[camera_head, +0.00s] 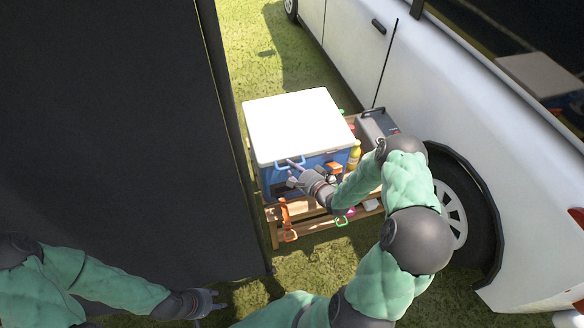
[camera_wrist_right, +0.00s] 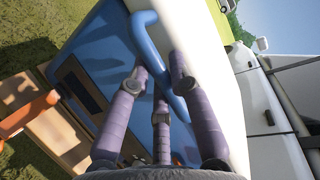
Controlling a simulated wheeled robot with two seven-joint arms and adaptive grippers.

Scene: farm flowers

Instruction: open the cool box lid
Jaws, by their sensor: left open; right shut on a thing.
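The cool box has a blue body (camera_head: 277,179) and a white lid (camera_head: 297,122), and it stands on a wooden rack beside the vehicle. The lid looks closed. My right gripper (camera_head: 290,171) is at the front edge of the lid, shut on the blue handle. In the right wrist view the fingers (camera_wrist_right: 160,75) close around the blue handle (camera_wrist_right: 148,40), with the white lid behind them. My left gripper (camera_head: 212,303) is open and empty, low over the grass, well away from the box.
The wooden rack (camera_head: 318,224) also holds a yellow bottle (camera_head: 354,155), a grey box (camera_head: 377,127) and several small tools. A white vehicle (camera_head: 440,95) stands close on the right. A dark panel (camera_head: 110,130) stands on the left. Grass lies behind the box.

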